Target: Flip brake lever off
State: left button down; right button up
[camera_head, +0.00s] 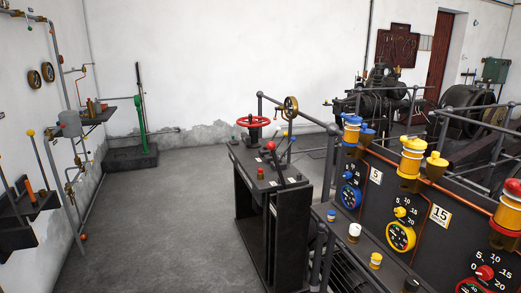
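Several levers are in view, and I cannot tell for sure which one is the brake lever. A black console (286,215) in the middle carries a lever with a red knob (270,146) and a red handwheel (253,121). A tall green and black lever (141,100) stands upright on a dark base by the back wall. A thin lever with an orange knob (31,133) rises from a dark wall bracket at the left. Neither of my grippers is in view.
A dark panel with gauges, including a yellow dial (401,236), and coloured caps fills the right side. Grey railings (300,118) and dark machines stand behind it. Pipes and a shelf (100,115) line the left wall. The grey floor (170,225) left of the console is clear.

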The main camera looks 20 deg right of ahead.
aim_at(270, 145)
jog(key=i+l+z, duration=0.15)
jog(key=i+z, duration=1.1)
jog(key=i+j+z, duration=0.4)
jog(key=l, duration=0.1)
